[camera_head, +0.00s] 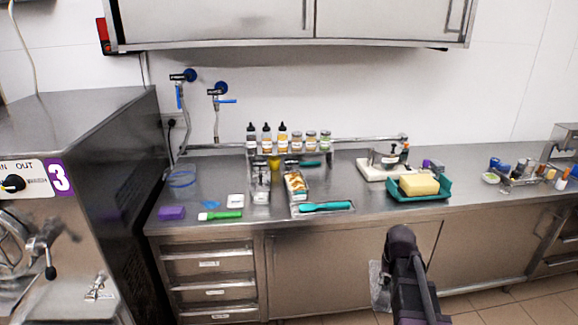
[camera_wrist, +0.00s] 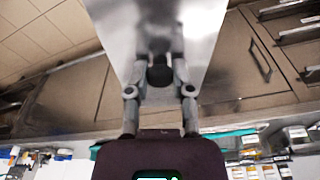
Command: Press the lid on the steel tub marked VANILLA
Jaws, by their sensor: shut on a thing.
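My gripper (camera_wrist: 160,78) is shut on a small black knob in the wrist view. The knob sits on a flat, shiny steel plate (camera_wrist: 112,22) that looks like a lid. In the head view a sliver of this lid (camera_head: 376,284) shows left of my dark arm, in front of the cupboard doors and below the counter top. The fingers are hidden there. Two narrow steel containers stand mid-counter: a left one (camera_head: 261,196) and a right one (camera_head: 292,196) with orange-and-white contents. I cannot read VANILLA on any tub.
The steel counter (camera_head: 345,180) carries a teal tray (camera_head: 420,197) with a yellow block, a shallow tray with a teal spatula (camera_head: 325,207), a green tool (camera_head: 220,214), a purple block (camera_head: 171,213) and several bottles (camera_head: 267,138). A freezer (camera_head: 110,180) stands left. A wall cabinet (camera_head: 390,20) hangs above.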

